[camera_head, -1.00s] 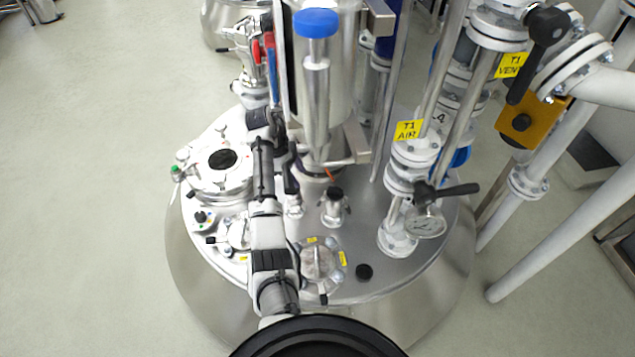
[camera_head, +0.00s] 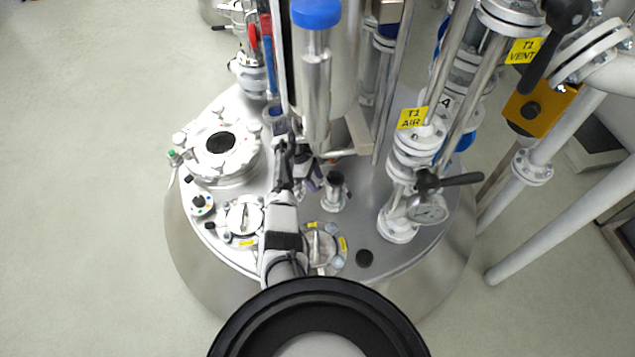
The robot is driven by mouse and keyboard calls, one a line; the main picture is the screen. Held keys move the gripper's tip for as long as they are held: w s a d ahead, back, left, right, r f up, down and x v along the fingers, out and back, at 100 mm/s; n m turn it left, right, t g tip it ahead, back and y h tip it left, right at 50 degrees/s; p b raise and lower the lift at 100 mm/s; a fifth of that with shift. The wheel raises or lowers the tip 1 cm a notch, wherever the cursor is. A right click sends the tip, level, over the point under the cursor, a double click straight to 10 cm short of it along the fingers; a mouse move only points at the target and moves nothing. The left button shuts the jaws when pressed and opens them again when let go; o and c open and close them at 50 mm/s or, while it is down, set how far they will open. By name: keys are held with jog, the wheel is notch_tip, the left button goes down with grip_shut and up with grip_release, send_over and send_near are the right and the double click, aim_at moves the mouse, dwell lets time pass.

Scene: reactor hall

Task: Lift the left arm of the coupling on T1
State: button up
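The coupling (camera_head: 335,191) on T1 is a short upright metal piece with a dark top, standing near the middle of the steel vessel lid (camera_head: 365,220). Small side pieces show on it, but its left arm is too small to make out clearly. My arm reaches up over the lid from the bottom of the view, left of the coupling. My gripper (camera_head: 313,181) is just left of the coupling, close to its left side. It is partly hidden by my own arm and small in view. I cannot tell whether it touches the coupling or whether its fingers are apart.
A tall metal cylinder with a blue cap (camera_head: 315,14) stands behind the coupling. A round hatch (camera_head: 220,148) is on the left of the lid.

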jog(key=shift+x, duration=1.2)
grip_shut()
